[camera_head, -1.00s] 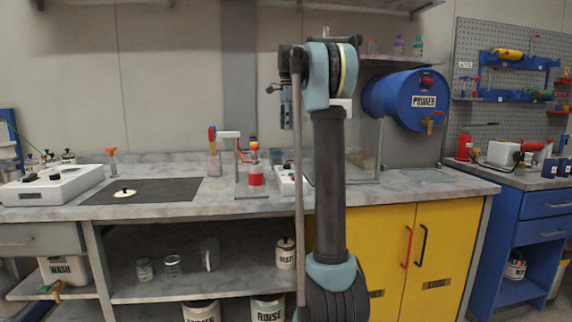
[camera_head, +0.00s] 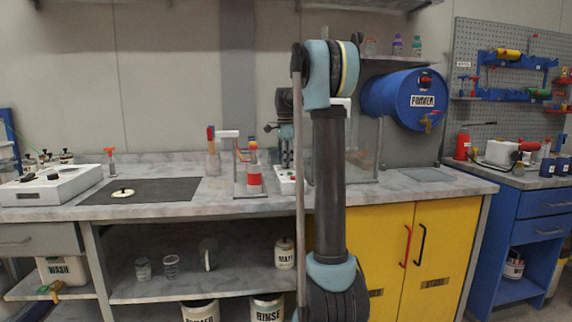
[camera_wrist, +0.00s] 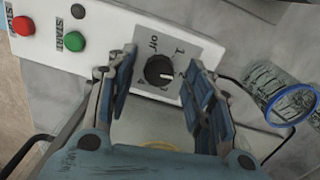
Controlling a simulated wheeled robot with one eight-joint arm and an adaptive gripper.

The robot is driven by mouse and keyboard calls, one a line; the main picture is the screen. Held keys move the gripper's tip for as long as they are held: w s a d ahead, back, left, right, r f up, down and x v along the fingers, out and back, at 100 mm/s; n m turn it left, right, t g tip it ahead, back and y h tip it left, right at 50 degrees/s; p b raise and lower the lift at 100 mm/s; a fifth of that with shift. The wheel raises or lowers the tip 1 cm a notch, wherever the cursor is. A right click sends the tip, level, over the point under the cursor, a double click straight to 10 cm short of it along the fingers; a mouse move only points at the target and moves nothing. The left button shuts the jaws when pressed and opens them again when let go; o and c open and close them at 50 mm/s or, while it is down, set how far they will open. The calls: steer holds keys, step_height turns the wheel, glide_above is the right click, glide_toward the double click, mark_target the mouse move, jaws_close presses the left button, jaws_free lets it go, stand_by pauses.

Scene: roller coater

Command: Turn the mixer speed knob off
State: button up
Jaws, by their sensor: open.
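The mixer speed knob (camera_wrist: 159,70) is a black dial on a grey plate with OFF and number marks, on a white control box (camera_wrist: 105,22). Its pale pointer mark seems turned to the lower right, away from OFF; the exact number is hard to read. My gripper (camera_wrist: 161,62) is open, its blue-padded fingers on either side of the knob in the wrist view. I cannot tell whether they touch it. In the head view my gripper (camera_head: 285,155) is above the white box (camera_head: 287,174), partly hidden by my arm; the knob is not discernible there.
Green (camera_wrist: 76,41) and red (camera_wrist: 23,26) buttons sit on the same box. A blue-rimmed glass vessel (camera_wrist: 292,104) stands right of the gripper. In the head view, a mixer stand with a red-banded container (camera_head: 254,182) is left of the box, and a glass-walled enclosure (camera_head: 379,150) right.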

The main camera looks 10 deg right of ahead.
steer(key=shift+f, duration=0.4)
steer(key=shift+c, duration=0.4)
steer(key=c, duration=1)
steer(key=n, duration=0.5)
steer(key=shift+n, duration=0.4)
steer(key=n, duration=1)
steer(key=shift+n, duration=0.4)
steer(key=n, duration=0.5)
steer(key=shift+t, duration=0.3)
steer(key=shift+n, duration=0.4)
